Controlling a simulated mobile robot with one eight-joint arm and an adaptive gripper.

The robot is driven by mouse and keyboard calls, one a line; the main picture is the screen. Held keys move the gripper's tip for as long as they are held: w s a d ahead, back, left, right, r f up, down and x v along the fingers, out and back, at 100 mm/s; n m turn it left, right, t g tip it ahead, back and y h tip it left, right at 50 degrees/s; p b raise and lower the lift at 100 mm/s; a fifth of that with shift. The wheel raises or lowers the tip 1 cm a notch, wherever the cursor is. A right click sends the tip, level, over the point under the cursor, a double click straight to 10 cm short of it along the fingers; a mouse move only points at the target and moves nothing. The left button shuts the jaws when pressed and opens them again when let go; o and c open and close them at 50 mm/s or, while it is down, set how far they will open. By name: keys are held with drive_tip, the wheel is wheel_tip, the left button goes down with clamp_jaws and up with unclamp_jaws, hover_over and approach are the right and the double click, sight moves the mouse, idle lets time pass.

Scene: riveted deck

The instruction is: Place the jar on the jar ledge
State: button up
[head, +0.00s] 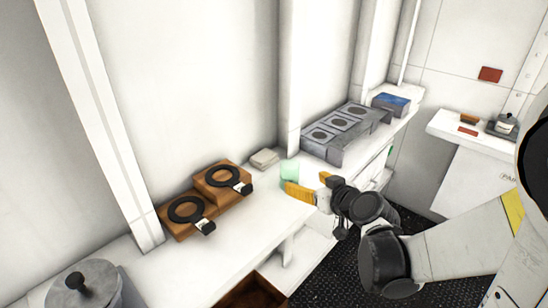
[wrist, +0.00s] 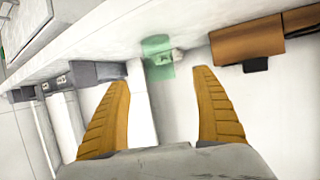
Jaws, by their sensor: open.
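A pale green, see-through block-like thing (head: 289,170) stands on the white counter (head: 238,207), just beyond my gripper; it is probably the jar, but its shape is not clear. In the wrist view the green thing (wrist: 157,60) shows beyond and between the fingertips, apart from them. My gripper (head: 304,180) is open, with nothing between its two yellow fingers; it also shows in the wrist view (wrist: 162,76). I cannot tell which surface is the jar ledge; a white ledge (head: 452,129) juts out at the right.
Brown blocks with black rings (head: 222,178) stand left of my gripper. A small pale block (head: 264,158) lies behind the green thing. Grey ringed units (head: 340,130) and a blue-topped box (head: 391,104) stand farther back. A lidded grey pot (head: 88,285) is at lower left.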

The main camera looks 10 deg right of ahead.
drive_tip(key=b+x, duration=0.3)
drive_tip(key=x, duration=0.8)
drive_tip(key=shift+d+r, duration=0.1)
drive_tip(key=shift+r, duration=0.1)
drive_tip(key=shift+c, duration=0.2)
drive_tip(key=c, duration=1.4)
drive_tip(key=r, duration=0.1)
drive_tip(key=r+p, duration=0.1)
drive_tip(key=r, duration=0.1)
drive_tip(key=r+p, duration=0.1)
drive_tip(key=shift+s+d+r, duration=0.1)
drive_tip(key=shift+d+r, duration=0.15)
drive_tip(key=shift+r, duration=0.15)
drive_tip(key=s+d+r+p, duration=0.3)
drive_tip(key=s+d+r, duration=0.25)
drive_tip(key=d, duration=0.35)
drive_tip(key=b, duration=0.4)
approach(292, 160)
drive_tip(key=shift+n+y, duration=0.4)
drive_tip(key=s+a+f, duration=0.1)
drive_tip(key=s+f, duration=0.1)
drive_tip(key=s+a+f, duration=0.1)
drive_tip(key=s+a, duration=0.1)
drive_tip(key=shift+a+f, duration=0.1)
drive_tip(key=shift+f, duration=0.25)
